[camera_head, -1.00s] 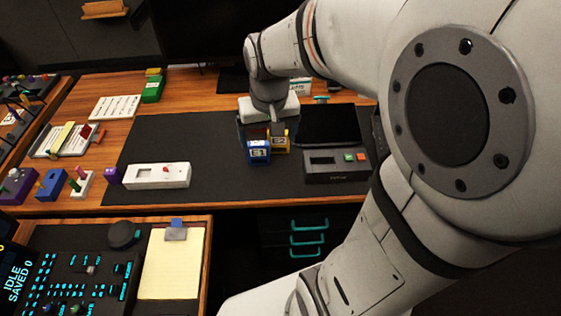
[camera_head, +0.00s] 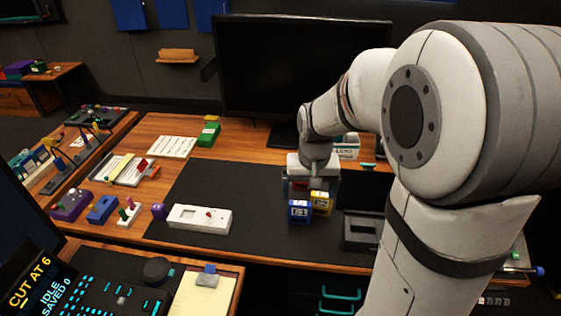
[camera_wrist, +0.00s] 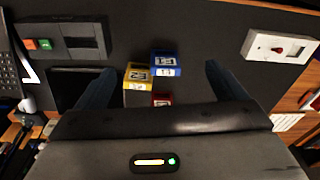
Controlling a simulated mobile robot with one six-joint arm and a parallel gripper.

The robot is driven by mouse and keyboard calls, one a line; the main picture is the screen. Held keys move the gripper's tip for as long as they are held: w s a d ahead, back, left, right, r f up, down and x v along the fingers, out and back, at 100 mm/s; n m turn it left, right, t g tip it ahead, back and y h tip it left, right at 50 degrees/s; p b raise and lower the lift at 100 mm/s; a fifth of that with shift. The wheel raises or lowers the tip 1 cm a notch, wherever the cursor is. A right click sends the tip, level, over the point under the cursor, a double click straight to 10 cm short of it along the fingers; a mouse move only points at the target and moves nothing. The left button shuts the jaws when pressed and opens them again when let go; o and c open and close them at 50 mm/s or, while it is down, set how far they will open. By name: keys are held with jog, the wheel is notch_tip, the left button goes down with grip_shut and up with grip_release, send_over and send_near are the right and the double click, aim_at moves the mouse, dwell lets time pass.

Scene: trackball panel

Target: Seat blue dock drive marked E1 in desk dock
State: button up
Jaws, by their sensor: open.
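The blue drive marked E1 (camera_head: 299,211) stands on the black desk mat. It also shows in the wrist view (camera_wrist: 166,64). The yellow drive (camera_head: 321,203) stands close beside it, and a red drive (camera_wrist: 161,99) is behind them, partly hidden by my gripper. My gripper (camera_wrist: 160,68) is open and empty, with the drives between its fingers in the wrist view; their height above the mat is unclear. The dark dock unit (camera_head: 360,231), with a recessed slot, lies to the right, partly hidden by my arm; orange and green buttons show on it in the wrist view (camera_wrist: 75,40).
A monitor (camera_head: 300,65) stands behind. The mat between the switch box and the drives is clear. A console with a notepad (camera_head: 205,294) is in front.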

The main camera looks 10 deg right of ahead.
jog(key=m+g+p, duration=0.1)
jog(key=m, duration=0.1)
send_over(300, 202)
jog(key=f, duration=1)
jog(key=shift+s+d+f, duration=0.15)
jog(key=shift+d+f, duration=0.1)
jog(key=shift+f, duration=0.05)
jog(key=f, duration=0.2)
jog(key=f+p, duration=0.1)
jog(key=f, duration=0.5)
jog(key=shift+a+f+p, duration=0.1)
jog(key=shift+a+p, duration=0.15)
jog(key=shift+p, duration=0.1)
jog(key=shift+c, duration=0.3)
jog(key=c, duration=1.1)
jog(key=shift+c, duration=0.2)
